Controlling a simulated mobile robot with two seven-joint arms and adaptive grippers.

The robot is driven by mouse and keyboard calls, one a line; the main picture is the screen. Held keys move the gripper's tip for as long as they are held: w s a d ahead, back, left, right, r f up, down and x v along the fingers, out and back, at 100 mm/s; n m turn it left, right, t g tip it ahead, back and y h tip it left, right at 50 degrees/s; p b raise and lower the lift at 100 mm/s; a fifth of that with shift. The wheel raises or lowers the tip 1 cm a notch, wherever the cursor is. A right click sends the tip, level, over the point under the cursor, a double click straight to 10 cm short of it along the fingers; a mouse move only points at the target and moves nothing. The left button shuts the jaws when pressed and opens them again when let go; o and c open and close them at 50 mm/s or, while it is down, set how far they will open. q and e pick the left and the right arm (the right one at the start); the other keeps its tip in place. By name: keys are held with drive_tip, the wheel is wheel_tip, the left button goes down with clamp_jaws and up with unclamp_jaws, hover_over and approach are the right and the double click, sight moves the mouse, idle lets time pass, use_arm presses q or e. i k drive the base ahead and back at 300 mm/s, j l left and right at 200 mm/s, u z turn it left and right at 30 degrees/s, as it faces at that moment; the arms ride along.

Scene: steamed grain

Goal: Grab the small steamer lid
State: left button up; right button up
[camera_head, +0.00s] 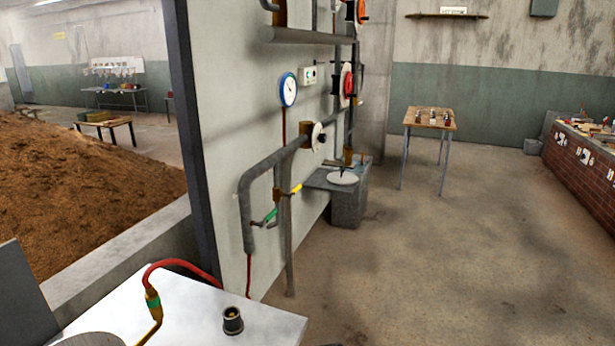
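A small round pale lid-like disc (342,178) with a thin dark upright piece at its middle lies on a grey shelf and box beside the pipes. It is far off and small, so I cannot be sure it is the small steamer lid. Neither of my grippers shows in the head view.
A white worktop (190,310) with a red hose (180,263) and a black fitting (232,321) is close at lower left. Pipes (250,195) run along the wall. A small table (430,115) and a brick counter (585,170) stand farther right. The middle floor is clear.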

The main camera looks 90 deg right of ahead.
sight(342, 178)
drive_tip(key=k+l+z, duration=0.1)
drive_tip(key=l+z, duration=0.2)
drive_tip(key=z, duration=0.2)
drive_tip(key=l+z, duration=0.3)
drive_tip(key=z, duration=0.2)
drive_tip(key=l+z, duration=0.35)
drive_tip(key=z, duration=0.15)
drive_tip(key=i+l+z, duration=0.15)
drive_tip(key=z, duration=0.35)
drive_tip(key=i+l+z, duration=0.2)
drive_tip(key=i+l, duration=0.2)
drive_tip(key=l, duration=0.3)
drive_tip(key=i+l+z, duration=0.2)
drive_tip(key=i+l, duration=0.2)
drive_tip(key=l, duration=0.25)
drive_tip(key=i+l+z, duration=0.15)
drive_tip(key=i+l, duration=0.3)
drive_tip(key=l, duration=0.15)
drive_tip(key=i+z, duration=0.1)
drive_tip(key=i, duration=0.55)
drive_tip(key=i+j+z, duration=0.1)
drive_tip(key=i, duration=0.55)
